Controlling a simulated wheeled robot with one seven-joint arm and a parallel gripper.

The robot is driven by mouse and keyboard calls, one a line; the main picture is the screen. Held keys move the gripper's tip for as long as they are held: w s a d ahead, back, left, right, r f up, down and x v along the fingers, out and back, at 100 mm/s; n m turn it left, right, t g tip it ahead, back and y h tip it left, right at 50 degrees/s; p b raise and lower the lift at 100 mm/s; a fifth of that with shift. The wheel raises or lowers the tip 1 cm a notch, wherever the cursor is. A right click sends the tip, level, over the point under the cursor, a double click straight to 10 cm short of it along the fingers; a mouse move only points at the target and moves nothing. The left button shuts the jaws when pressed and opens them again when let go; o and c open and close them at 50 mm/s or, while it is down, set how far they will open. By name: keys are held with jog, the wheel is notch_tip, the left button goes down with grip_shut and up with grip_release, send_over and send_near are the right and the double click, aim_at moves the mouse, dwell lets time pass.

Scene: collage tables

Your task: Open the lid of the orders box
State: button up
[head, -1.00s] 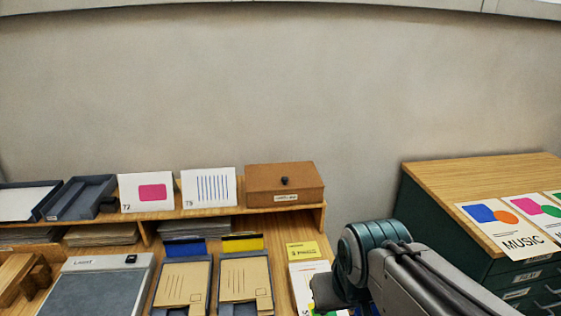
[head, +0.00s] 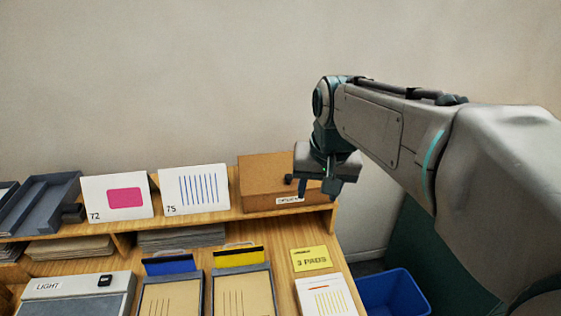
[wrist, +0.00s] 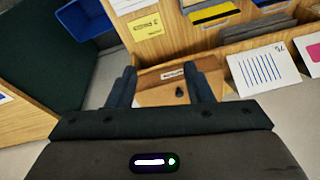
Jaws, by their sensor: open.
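The orders box is a brown box (head: 262,172) at the right end of the wooden shelf, with a pale label (head: 288,199) on its front. Its lid is shut. A dark knob (head: 289,180) on the lid shows just left of my gripper in the head view. My gripper (head: 318,190) hangs at the box's right part, open and empty, and hides some of the lid and label. In the wrist view, the box (wrist: 150,97) and its knob (wrist: 179,92) lie between the spread fingers of my gripper (wrist: 170,70). I see no contact with the knob.
Cards marked 75 (head: 195,190) and 72 (head: 117,197) stand left of the box on the shelf (head: 235,214). Grey trays (head: 45,206) are farther left. A yellow note (head: 311,259) and a pad lie below. A blue bin (head: 400,292) stands at right. The wall above is bare.

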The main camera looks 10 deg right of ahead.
jog(key=w+r+m+g, duration=0.1)
jog(key=w+r+m, duration=0.15)
jog(key=w, duration=1.15)
jog(key=m+g+b, duration=0.2)
jog(key=m, duration=0.2)
send_over(289, 175)
notch_tip(289, 175, down, 6)
notch_tip(289, 175, down, 13)
jog(key=shift+s+f, duration=0.1)
jog(key=shift+p, duration=0.3)
grip_shut()
